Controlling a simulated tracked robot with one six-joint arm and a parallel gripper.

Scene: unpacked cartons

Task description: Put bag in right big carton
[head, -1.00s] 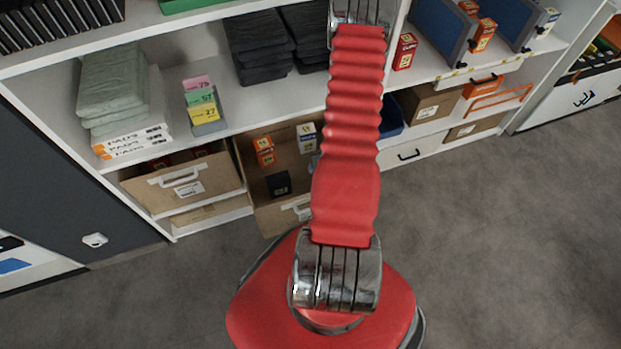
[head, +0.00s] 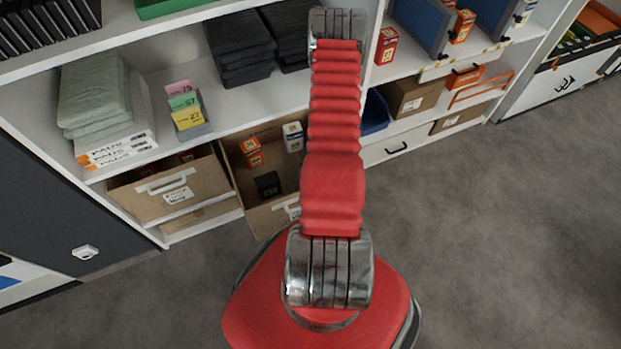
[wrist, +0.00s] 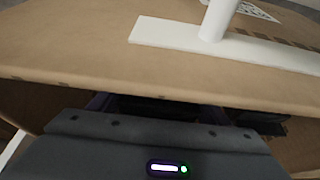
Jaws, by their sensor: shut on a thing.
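The right big carton (head: 222,152) is brown and open on the lower shelf level, partly hidden by my red arm in the head view. Several small boxes show inside it. The wrist view shows a brown carton wall (wrist: 75,55) with a white handle, very close; I cannot tell for certain which carton. My gripper (wrist: 155,112) is at that wall's edge, over a dark interior. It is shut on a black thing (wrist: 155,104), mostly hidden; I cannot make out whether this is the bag. The gripper does not show in the head view.
Another brown carton (head: 150,198) with a white handle stands to the left. Above are grey-green folded pads (head: 92,95), colored small boxes (head: 187,118) and black folded stacks (head: 240,48). A blue bin (head: 375,112) is right of my arm. Grey floor (head: 480,230) is clear at right.

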